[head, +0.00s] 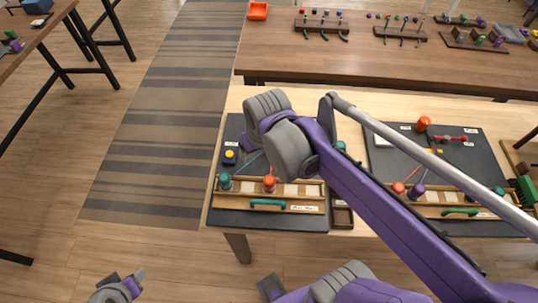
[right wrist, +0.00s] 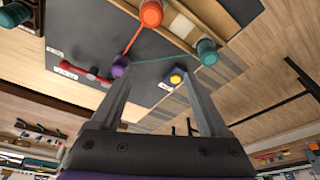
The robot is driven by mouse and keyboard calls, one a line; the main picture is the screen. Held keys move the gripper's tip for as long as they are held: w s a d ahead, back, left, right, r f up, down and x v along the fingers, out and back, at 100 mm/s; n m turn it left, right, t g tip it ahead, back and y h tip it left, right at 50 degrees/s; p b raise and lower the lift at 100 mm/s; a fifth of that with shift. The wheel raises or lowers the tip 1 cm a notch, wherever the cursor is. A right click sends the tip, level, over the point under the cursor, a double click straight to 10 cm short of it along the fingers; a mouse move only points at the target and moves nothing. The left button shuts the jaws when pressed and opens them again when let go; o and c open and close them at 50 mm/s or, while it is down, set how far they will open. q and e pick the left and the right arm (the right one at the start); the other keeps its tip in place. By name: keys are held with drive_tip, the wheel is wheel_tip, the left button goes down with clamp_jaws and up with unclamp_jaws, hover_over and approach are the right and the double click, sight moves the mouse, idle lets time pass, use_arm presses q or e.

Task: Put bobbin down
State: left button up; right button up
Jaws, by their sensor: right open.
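An orange bobbin (head: 269,184) and a teal bobbin (head: 225,182) stand at the wooden rack (head: 310,208) on the near-left dark board. The right wrist view also shows the orange bobbin (right wrist: 151,14) and the teal bobbin (right wrist: 207,52), with an orange and a teal cord running from them. A purple bobbin (right wrist: 120,66) is beside the left fingertip there; my wrist hides it in the head view. My right gripper (right wrist: 155,78) is open over the board, with no bobbin clearly between its fingers. My left gripper (head: 125,286) is low at the lower left, its jaws unclear.
A dark box with a yellow button (head: 230,154) sits at the board's left edge; it also shows near the right fingertip (right wrist: 176,78). A second dark board (head: 470,150) with bobbins lies to the right. A brown table (head: 340,65) stands behind.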

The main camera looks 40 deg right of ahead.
drive_tip(key=w+d+m+g+b, duration=0.1)
drive_tip(key=w+d, duration=0.1)
drive_tip(key=d, duration=0.1)
drive_tip(key=w+d+f+g+b, duration=0.1)
drive_tip(key=w+d, duration=0.2)
drive_tip(key=w+d+f+m+g, duration=0.1)
drive_tip(key=w+d, duration=0.1)
drive_tip(key=d, duration=0.2)
drive_tip(key=shift+w+m+b, duration=0.3)
drive_tip(key=shift+w+b, duration=0.05)
drive_tip(key=shift+b, duration=0.05)
drive_tip(key=shift+w+d, duration=0.15)
drive_tip(key=shift+d, duration=0.05)
wheel_tip(320, 180, down, 5)
drive_tip(key=shift+f, duration=0.15)
drive_tip(key=shift+s+a+f+b, duration=0.1)
drive_tip(key=shift+s+f+b, duration=0.1)
drive_tip(key=shift+f, duration=0.7)
drive_tip(key=shift+s+f+b, duration=0.1)
drive_tip(key=shift+s+f, duration=0.05)
drive_tip(key=shift+f, duration=0.75)
drive_tip(key=shift+s+a+f+b, duration=0.1)
drive_tip(key=shift+s+f, duration=0.1)
drive_tip(key=shift+f, duration=0.7)
use_arm(q)
drive_tip(key=f, duration=0.2)
drive_tip(key=s+f, duration=0.1)
drive_tip(key=f, duration=0.2)
drive_tip(key=shift+s, duration=0.15)
